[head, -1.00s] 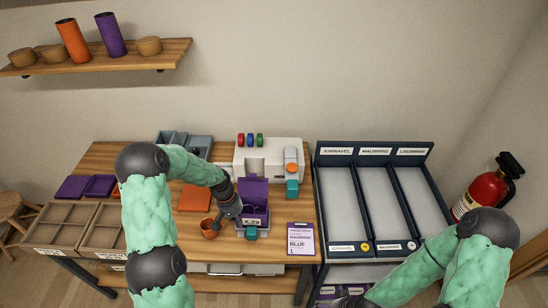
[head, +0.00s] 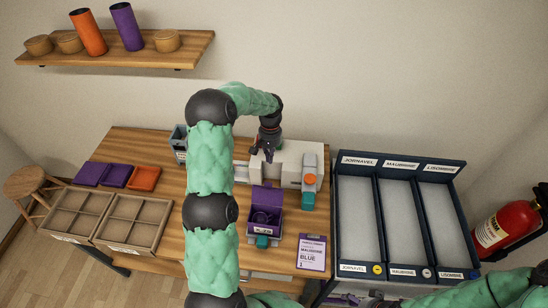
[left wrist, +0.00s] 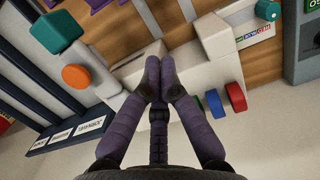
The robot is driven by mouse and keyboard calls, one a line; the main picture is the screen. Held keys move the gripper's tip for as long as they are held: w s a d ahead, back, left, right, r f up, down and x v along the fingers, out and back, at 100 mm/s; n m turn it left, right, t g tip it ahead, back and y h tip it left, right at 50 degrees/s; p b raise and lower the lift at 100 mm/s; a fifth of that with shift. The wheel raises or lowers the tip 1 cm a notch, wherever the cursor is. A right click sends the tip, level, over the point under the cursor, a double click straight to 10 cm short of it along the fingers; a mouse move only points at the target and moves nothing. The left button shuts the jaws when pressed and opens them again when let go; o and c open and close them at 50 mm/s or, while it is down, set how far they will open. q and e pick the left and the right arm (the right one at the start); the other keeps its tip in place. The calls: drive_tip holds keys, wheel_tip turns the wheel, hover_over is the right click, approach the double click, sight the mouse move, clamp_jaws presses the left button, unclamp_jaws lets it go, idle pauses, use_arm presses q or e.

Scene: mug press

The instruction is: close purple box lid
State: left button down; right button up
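The purple box (head: 264,225) stands on the wooden table in front of the press. Its purple lid (head: 266,197) is raised at the back, so the box is open. A dark round rim shows inside, too small to identify surely. My left gripper (head: 268,156) is behind and above the box, over the white press, apart from the lid. In the left wrist view its fingers (left wrist: 160,62) are together with nothing seen between them. My right arm shows at the bottom right in the head view; its gripper is too cut off to judge.
The white press (head: 295,165) stands behind the box. A purple-edged card (head: 312,252) lies to its right. Dark sorting bins (head: 345,215) stand farther right. Brown divided trays (head: 133,222) are at left. My left arm hides part of the table left of the box.

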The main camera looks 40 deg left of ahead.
sight(268, 194)
use_arm(q)
drive_tip(key=s+d+f+p, duration=0.2)
drive_tip(key=s+f, duration=0.1)
drive_tip(key=f, duration=0.3)
drive_tip(key=shift+s+f, duration=0.15)
drive_tip(key=shift+s, duration=0.2)
idle(0.4)
